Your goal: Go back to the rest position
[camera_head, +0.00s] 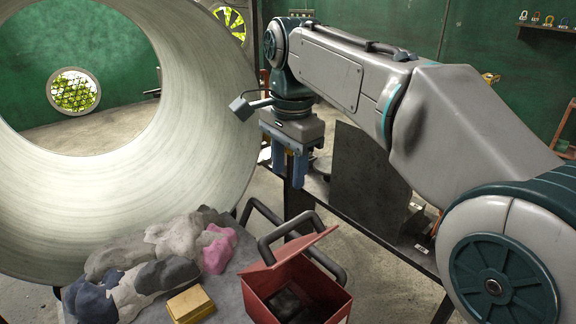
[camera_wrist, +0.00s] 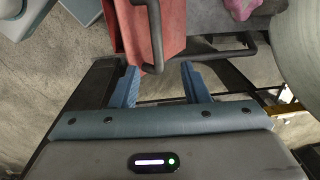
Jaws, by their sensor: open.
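My gripper (camera_head: 289,168) hangs at the end of my arm, pointing down, in the upper middle of the head view. Its two blue fingers are apart with nothing between them. In the wrist view my gripper (camera_wrist: 160,84) also shows open, with the red box (camera_wrist: 180,25) and a dark handle bar beyond its fingertips. The fingers look clear of the box. In the head view the red box (camera_head: 262,289) stands with its lid open at the front of the cart, below and apart from my gripper. A dark item lies inside it.
Grey, dark and pink cloths (camera_head: 160,240) and a yellow block (camera_head: 190,304) lie on the cart. Dark bent handles (camera_head: 262,212) rise at the cart's edge. A dark panel (camera_head: 362,180) stands behind my gripper.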

